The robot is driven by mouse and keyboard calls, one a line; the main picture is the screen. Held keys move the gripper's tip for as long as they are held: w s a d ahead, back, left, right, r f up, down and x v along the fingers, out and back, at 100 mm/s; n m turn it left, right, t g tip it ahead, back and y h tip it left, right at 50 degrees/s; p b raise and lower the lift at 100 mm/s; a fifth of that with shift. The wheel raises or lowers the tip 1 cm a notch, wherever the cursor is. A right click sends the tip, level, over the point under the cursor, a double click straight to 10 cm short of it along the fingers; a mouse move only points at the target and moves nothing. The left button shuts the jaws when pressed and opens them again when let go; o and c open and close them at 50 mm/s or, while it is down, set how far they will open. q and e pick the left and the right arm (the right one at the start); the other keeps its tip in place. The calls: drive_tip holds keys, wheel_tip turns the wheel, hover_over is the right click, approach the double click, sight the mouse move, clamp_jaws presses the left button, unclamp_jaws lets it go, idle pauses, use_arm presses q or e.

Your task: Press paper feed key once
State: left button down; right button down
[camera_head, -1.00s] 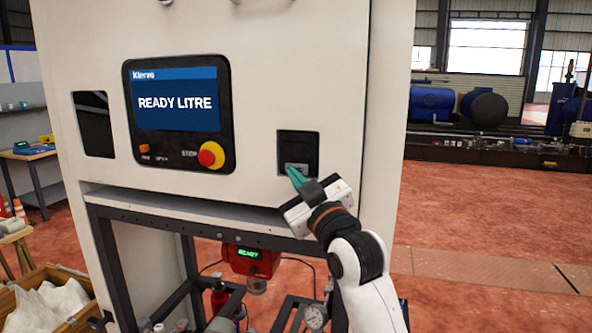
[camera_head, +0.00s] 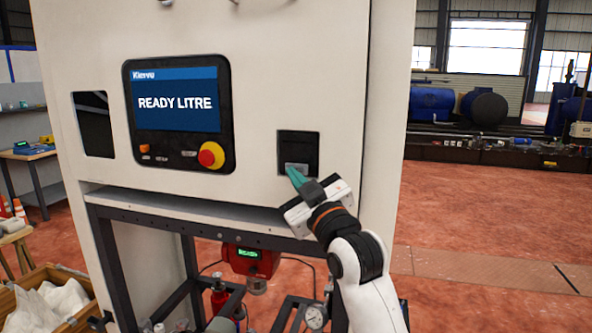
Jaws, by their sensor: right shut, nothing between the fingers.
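The paper feed key (camera_head: 297,167) is a small grey key at the bottom of the black printer panel (camera_head: 298,146) on the front of the white cabinet. My right gripper (camera_head: 292,171) is shut and empty, with its green fingertips at the key's lower left edge. I cannot tell whether the tips touch the key or stop just in front of it. The fingers hide part of the panel's lower edge. My left gripper is not in view.
A control panel (camera_head: 180,113) with a screen reading "READY LITRE" and a red stop knob (camera_head: 211,155) on a yellow base is left of the printer panel. A red unit (camera_head: 250,260) with a green display hangs below the cabinet (camera_head: 260,60). Open floor lies to the right.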

drive_tip(key=shift+w, duration=0.1)
drive_tip(key=shift+w+d, duration=0.15)
drive_tip(key=shift+w, duration=0.15)
drive_tip(key=shift+w+d+p, duration=0.15)
drive_tip(key=shift+w+p, duration=0.15)
drive_tip(key=shift+w, duration=0.05)
idle(0.7)
drive_tip(key=shift+s+a, duration=0.3)
drive_tip(key=shift+s, duration=0.45)
drive_tip(key=s, duration=0.1)
drive_tip(key=s+a+p, duration=0.1)
drive_tip(key=s, duration=0.2)
drive_tip(key=shift+s+a, duration=0.25)
drive_tip(key=shift+s, duration=0.15)
